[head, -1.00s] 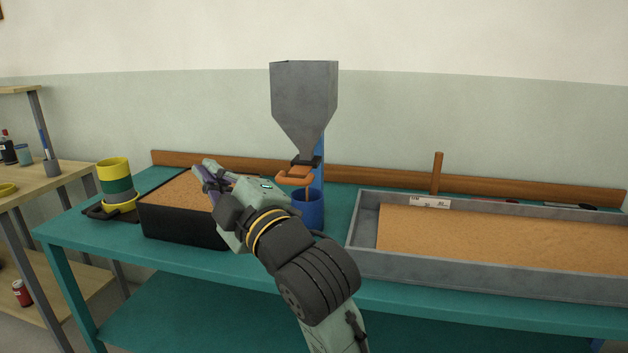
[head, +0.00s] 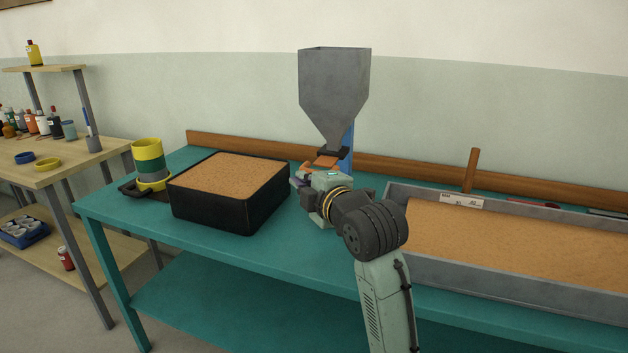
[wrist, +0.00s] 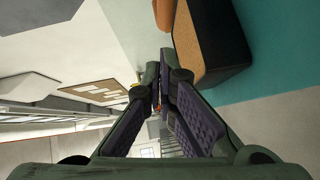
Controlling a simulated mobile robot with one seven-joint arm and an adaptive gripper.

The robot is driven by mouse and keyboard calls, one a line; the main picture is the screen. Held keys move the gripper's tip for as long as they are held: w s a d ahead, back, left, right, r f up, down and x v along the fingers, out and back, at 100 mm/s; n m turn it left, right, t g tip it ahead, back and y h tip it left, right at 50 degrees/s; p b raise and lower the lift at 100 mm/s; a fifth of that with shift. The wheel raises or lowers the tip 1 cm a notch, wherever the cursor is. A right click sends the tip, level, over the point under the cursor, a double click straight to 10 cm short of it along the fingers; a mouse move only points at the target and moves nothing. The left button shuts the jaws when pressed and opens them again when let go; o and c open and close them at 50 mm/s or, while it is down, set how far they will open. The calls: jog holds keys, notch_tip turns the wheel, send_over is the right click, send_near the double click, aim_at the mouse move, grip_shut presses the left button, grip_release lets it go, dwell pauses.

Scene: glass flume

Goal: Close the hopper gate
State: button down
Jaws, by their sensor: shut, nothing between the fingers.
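The grey hopper (head: 335,85) stands at the back of the teal bench, with a dark outlet (head: 334,152) at its bottom. The orange gate (head: 327,161) shows at the outlet, and an orange piece (head: 308,168) shows just above my gripper. How far the gate is open cannot be told. My gripper (head: 297,181) is shut and empty, pointing left, just below and in front of the gate. Its fingers meet in the wrist view (wrist: 160,85), where an orange piece (wrist: 163,14) shows at the top edge. Whether they touch is unclear. My gripper and arm hide the space under the outlet.
A black box of sand (head: 210,208) stands left of my gripper. A yellow and green cup stack (head: 149,160) is farther left. A long grey sand tray (head: 520,283) lies to the right. The bench front (head: 240,248) between box and tray is clear.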

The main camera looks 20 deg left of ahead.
aim_at(306, 165)
jog(key=shift+w+d+f+p, duration=0.1)
jog(key=shift+w+f+p, duration=0.05)
jog(key=shift+w, duration=0.65)
jog(key=shift+w+d+f+p, duration=0.1)
jog(key=shift+w+f+p, duration=0.05)
jog(key=shift+w, duration=0.65)
jog(key=w+b, duration=0.1)
jog(key=w, duration=0.1)
jog(key=shift+w+d, duration=0.1)
jog(key=shift+w, duration=0.2)
jog(key=shift+r, duration=0.1)
